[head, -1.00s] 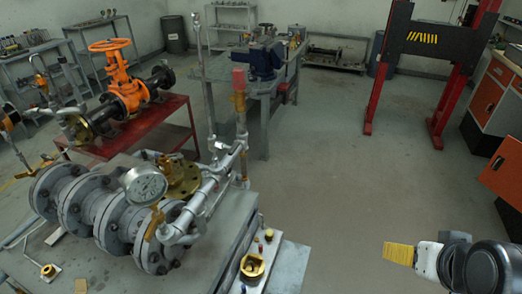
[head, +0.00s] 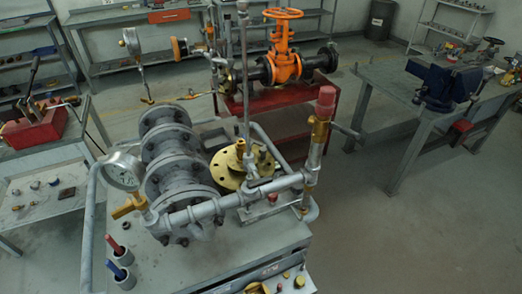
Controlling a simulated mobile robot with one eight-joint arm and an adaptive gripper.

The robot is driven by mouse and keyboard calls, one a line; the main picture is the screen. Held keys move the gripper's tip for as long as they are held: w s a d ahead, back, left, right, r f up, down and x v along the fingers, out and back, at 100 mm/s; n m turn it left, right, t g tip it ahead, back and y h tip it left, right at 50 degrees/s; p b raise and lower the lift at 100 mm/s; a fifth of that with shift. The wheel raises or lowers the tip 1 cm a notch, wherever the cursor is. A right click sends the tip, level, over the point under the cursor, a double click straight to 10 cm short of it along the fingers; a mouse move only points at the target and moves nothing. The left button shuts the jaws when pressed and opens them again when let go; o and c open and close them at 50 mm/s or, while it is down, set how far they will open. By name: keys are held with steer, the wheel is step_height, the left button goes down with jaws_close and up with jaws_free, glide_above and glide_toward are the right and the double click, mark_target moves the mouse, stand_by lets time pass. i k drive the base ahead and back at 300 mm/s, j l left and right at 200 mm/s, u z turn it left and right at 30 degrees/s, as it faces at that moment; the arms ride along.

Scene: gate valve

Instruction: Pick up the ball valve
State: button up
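I cannot tell for sure which fitting is the ball valve. A brass fitting with a lever-like handle (head: 130,208) sits on the pipe below the pressure gauge (head: 124,171). A yellow brass part (head: 258,288) lies at the bottom edge, partly cut off, beside small caps. A brass fitting with a red cap (head: 322,128) stands upright at the pipe's right end. An orange gate valve (head: 284,48) with a handwheel stands on a red stand at the back. My gripper is not in view.
Grey flanged pipework (head: 178,165) fills a grey cabinet top. Red- and blue-handled items (head: 115,248) stand in holders at its front left. A blue vise (head: 441,86) sits on a workbench at right. A left table (head: 60,190) holds small parts. Floor at lower right is clear.

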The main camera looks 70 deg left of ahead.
mark_target(240, 146)
steer(key=i+j+u, duration=0.1)
steer(key=i+u, duration=0.25)
steer(key=i, duration=0.15)
steer(key=i+u, duration=0.4)
steer(key=i+l+u, duration=0.35)
steer(key=i, duration=0.25)
steer(key=i+l+u, duration=0.2)
steer(key=i+u, duration=0.2)
steer(key=i+j+u, duration=0.25)
steer(key=u, duration=0.2)
steer(key=i+j+u, duration=0.1)
steer(key=i+u, duration=0.15)
steer(key=u, duration=0.2)
steer(key=i+u, duration=0.3)
steer(key=u, duration=0.15)
steer(key=i+u, duration=0.3)
steer(key=u, duration=0.15)
steer(key=i+l+u, duration=0.2)
steer(key=u, duration=0.25)
steer(key=i+j+u, duration=0.1)
steer(key=i+u, duration=0.15)
steer(key=i, duration=0.3)
